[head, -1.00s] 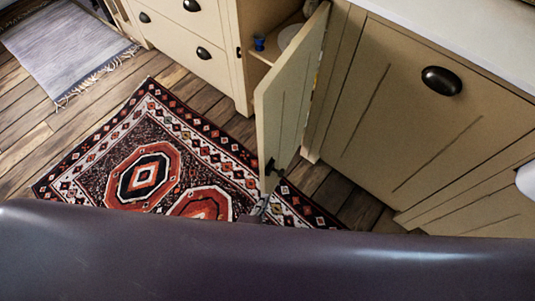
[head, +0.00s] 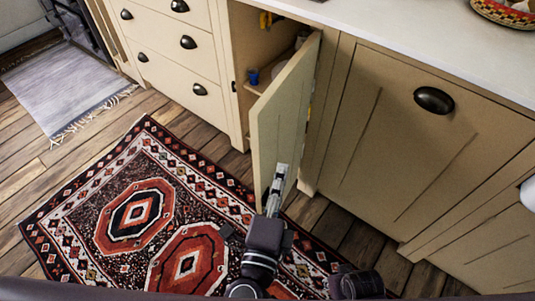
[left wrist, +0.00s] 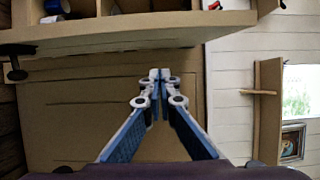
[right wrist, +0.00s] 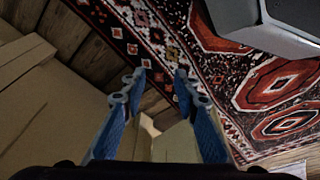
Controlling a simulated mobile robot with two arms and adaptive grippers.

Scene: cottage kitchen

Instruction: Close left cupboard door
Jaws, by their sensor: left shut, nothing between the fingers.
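The left cupboard door (head: 285,115) is a cream panel that stands open, swung out from the cupboard over the rug's edge in the head view. My left gripper (head: 282,172) is shut and empty, low against or just in front of the door panel; I cannot tell if it touches. In the left wrist view the closed fingertips (left wrist: 158,77) point at a large cream panel. My right gripper is open and empty in the right wrist view (right wrist: 160,72), above the floor beside the rug.
A blue cup (head: 253,77) sits on the shelf inside the open cupboard. Drawers (head: 185,45) are to its left and a closed cream front with a dark handle (head: 434,100) to its right. A patterned rug (head: 95,200) covers the floor, and a white counter (head: 440,30) runs above.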

